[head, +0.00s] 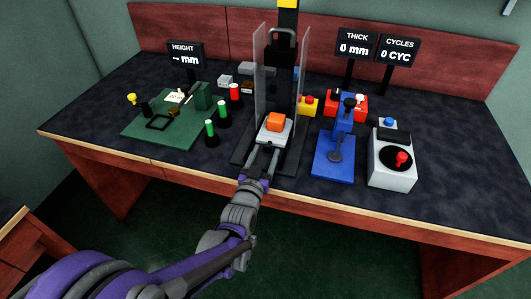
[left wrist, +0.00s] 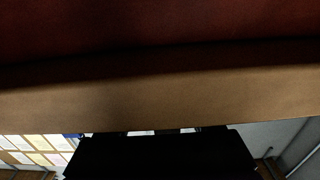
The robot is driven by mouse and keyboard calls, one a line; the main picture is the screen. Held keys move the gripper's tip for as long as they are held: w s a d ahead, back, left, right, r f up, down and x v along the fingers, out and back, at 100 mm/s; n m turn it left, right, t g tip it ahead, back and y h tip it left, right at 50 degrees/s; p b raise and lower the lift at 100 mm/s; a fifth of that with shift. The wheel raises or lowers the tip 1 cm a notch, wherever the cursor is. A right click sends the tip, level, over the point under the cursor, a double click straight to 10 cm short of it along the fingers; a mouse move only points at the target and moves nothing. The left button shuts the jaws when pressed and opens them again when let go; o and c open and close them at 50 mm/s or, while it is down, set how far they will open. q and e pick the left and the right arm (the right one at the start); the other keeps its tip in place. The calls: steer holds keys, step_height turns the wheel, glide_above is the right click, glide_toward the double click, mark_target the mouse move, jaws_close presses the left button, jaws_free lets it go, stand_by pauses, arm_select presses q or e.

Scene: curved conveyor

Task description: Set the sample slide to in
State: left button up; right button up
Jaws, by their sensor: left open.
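The sample slide is a light grey plate (head: 268,138) at the foot of the tall dark press, between two clear side panels. An orange block (head: 275,122) sits on it. My left gripper (head: 267,149) is open, with its fingers pointing away from me at the slide's front edge. I cannot tell whether the fingers touch the slide. The left wrist view shows mostly the table's wooden front edge (left wrist: 160,100) close up, with no slide visible. My right gripper is not in view.
Green and red cylinders (head: 222,112) and a green board (head: 160,125) stand left of the press. A blue hand press (head: 330,165) and a grey box with a red-knobbed dial (head: 393,180) stand right. The table's front edge (head: 330,212) runs beneath my left arm.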

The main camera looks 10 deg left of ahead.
arm_select(q)
steer(key=s+p, duration=0.1)
steer(key=s, duration=0.9)
steer(key=shift+s+a, duration=0.15)
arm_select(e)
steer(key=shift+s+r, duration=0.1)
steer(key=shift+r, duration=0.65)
